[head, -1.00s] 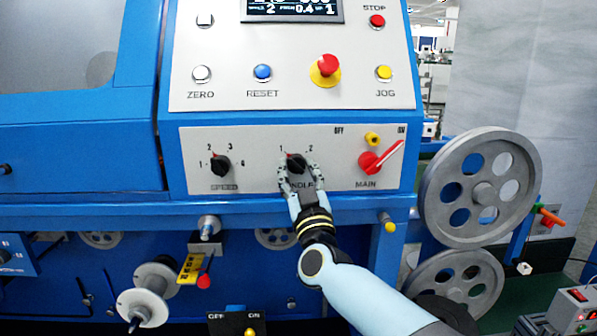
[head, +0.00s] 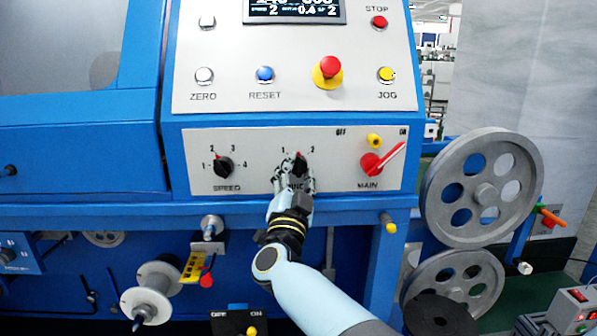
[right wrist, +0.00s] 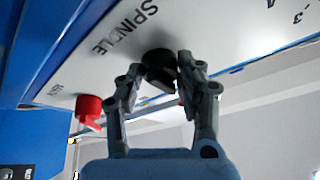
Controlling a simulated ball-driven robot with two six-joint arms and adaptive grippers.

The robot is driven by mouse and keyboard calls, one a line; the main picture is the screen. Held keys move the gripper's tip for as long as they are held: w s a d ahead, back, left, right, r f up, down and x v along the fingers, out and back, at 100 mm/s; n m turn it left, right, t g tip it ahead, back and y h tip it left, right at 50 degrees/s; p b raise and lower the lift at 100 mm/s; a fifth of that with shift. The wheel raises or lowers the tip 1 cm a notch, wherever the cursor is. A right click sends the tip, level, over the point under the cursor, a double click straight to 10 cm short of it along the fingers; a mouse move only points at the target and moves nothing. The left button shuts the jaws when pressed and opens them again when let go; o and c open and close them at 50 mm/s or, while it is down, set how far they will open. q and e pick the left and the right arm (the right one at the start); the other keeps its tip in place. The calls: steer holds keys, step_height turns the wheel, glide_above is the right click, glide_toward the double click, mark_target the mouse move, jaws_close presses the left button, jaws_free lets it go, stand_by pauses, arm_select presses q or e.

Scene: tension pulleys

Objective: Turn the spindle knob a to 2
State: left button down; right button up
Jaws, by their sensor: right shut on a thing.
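The black spindle knob (head: 302,166) with a small red mark sits on the grey switch panel, between the printed digits 1 and 2. Its red mark appears near the top; my fingers partly cover the knob and its label. My right gripper (head: 294,176) reaches up from below and is shut on the knob. In the right wrist view the knob (right wrist: 158,62) shows between the two fingertips of the gripper (right wrist: 158,78), beside the word SPINDLE. The display (head: 295,10) above shows a 2 at its lower right. My left gripper is out of view.
The speed knob (head: 224,167) is left of the spindle knob. The red main switch (head: 373,164) is to the right and also shows in the right wrist view (right wrist: 89,108). A red emergency button (head: 330,67) is above. Large grey pulleys (head: 484,185) stand at right.

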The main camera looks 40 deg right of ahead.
steer(key=m+g, duration=0.1)
steer(key=m, duration=0.2)
steer(key=m+g+p, duration=0.1)
steer(key=m, duration=0.2)
steer(key=shift+w+a+r+g+h, duration=0.1)
steer(key=shift+a+g+h, duration=0.05)
steer(key=shift+g+h, duration=0.25)
steer(key=shift+m+g+p, duration=0.5)
steer(key=shift+m+g, duration=0.4)
steer(key=shift+m, duration=1.4)
steer(key=o, duration=1.1)
steer(key=shift+o, duration=0.2)
steer(key=shift+r, duration=0.1)
